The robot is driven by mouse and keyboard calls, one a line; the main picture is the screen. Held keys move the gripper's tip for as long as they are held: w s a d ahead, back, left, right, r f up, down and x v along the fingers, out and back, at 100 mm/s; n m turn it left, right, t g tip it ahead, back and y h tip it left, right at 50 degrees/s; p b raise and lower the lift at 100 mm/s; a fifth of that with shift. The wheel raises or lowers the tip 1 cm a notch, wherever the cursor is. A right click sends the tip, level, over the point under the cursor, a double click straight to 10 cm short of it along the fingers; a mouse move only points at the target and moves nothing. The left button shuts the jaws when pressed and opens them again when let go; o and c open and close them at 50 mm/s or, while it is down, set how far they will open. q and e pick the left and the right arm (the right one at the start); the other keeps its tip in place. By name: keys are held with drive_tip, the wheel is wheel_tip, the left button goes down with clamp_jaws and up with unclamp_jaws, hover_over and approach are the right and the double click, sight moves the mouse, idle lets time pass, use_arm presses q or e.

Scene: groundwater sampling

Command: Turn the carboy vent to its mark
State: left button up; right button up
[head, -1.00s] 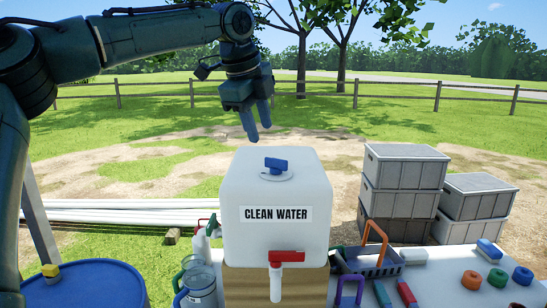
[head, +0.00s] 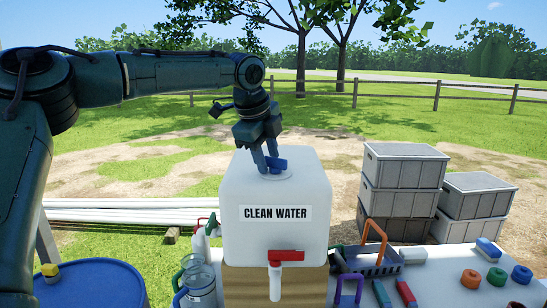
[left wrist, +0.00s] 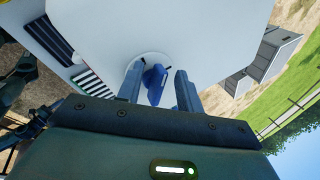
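The white carboy (head: 276,225), labelled "CLEAN WATER", stands upright on a wooden block. Its blue vent (head: 281,163) sits on a round white collar on the carboy's top. In the left wrist view the vent (left wrist: 155,84) lies between the two fingers of my left gripper (left wrist: 159,90), with a gap visible on each side. In the head view my left gripper (head: 268,166) points down at the vent with its fingertips beside it, partly hiding it. The fingers are open. My right gripper is not in view.
A red tap (head: 286,256) is on the carboy's front. A blue drum (head: 92,285) stands at lower left, beside jugs. The white table (head: 440,262) at right bears a grey caddy, coloured rings and small tools. Grey crates (head: 401,197) are stacked behind it.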

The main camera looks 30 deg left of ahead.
use_arm(q)
drive_tip(key=shift+c, duration=0.5)
drive_tip(key=c, duration=0.6)
drive_tip(key=m+h, duration=0.1)
drive_tip(key=m, duration=0.1)
drive_tip(key=w+m, duration=0.1)
drive_tip(key=m, duration=0.2)
drive_tip(key=shift+a+h, duration=0.15)
drive_tip(key=shift+h, duration=0.25)
drive_tip(key=shift+r+m+g, duration=0.1)
drive_tip(key=shift+m+g, duration=0.2)
drive_tip(key=shift+m, duration=0.1)
drive_tip(key=m, duration=0.1)
drive_tip(key=m+h, duration=0.1)
drive_tip(key=m, duration=0.1)
drive_tip(key=shift+w+g, duration=0.3)
drive_tip(key=shift+w, duration=0.05)
drive_tip(key=m, duration=0.1)
drive_tip(key=m+h, duration=0.1)
drive_tip(key=shift+w+d+m+g, duration=0.15)
drive_tip(key=shift+d+m+g, duration=0.05)
drive_tip(key=shift+m+g, duration=0.2)
drive_tip(key=o, duration=0.7)
